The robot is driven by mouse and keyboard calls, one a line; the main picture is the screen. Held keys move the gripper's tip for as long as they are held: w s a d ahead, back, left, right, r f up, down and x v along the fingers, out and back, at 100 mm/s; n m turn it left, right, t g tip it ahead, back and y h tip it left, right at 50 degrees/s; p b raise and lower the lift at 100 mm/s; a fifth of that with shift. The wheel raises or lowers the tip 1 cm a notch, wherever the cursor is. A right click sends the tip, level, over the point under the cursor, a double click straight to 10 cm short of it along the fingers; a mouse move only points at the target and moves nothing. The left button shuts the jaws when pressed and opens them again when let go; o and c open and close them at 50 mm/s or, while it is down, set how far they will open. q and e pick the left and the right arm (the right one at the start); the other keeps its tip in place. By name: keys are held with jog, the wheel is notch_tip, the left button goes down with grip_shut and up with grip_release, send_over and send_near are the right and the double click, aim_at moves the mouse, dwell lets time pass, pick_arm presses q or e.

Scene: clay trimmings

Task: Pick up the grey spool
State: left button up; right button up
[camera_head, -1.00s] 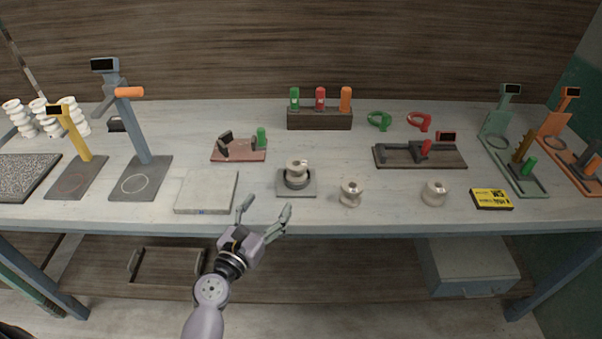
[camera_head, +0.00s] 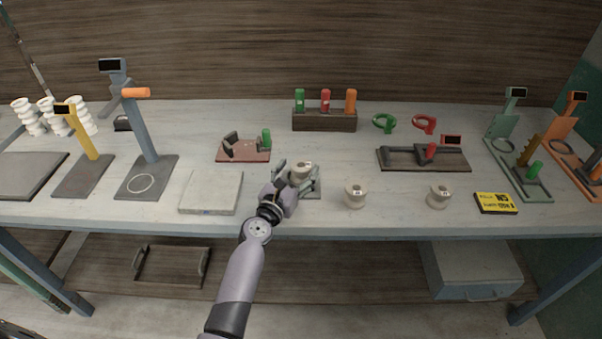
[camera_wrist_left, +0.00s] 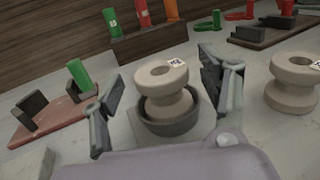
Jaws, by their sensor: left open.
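A beige-grey spool (camera_head: 301,168) with a small white label sits upright in a dark round cup on a grey square base (camera_head: 315,190). In the left wrist view the spool (camera_wrist_left: 162,88) stands in the middle, its lower end inside the dark cup (camera_wrist_left: 172,125). My left gripper (camera_head: 298,173) is open, with one finger on each side of the spool and cup. In the left wrist view gaps show between the fingers (camera_wrist_left: 165,85) and the spool. Two similar spools, a nearer one (camera_head: 355,196) and a farther one (camera_head: 438,196), stand to the right. My right gripper is out of view.
A pale square slab (camera_head: 211,193) lies left of the gripper. A red-brown fixture (camera_head: 243,152) and a wooden block with coloured handles (camera_head: 324,121) stand behind. A yellow box (camera_head: 496,203) is at right. White spools (camera_head: 30,118) stand far left.

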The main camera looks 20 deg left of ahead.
pick_arm(q)
jog(key=w, duration=0.2)
jog(key=shift+w+d+f, duration=0.15)
jog(key=shift+w, duration=0.25)
jog(key=shift+s, duration=0.1)
jog(key=shift+c, duration=0.5)
jog(key=c, duration=1.2)
jog(key=shift+c, duration=0.4)
jog(key=shift+r, duration=0.25)
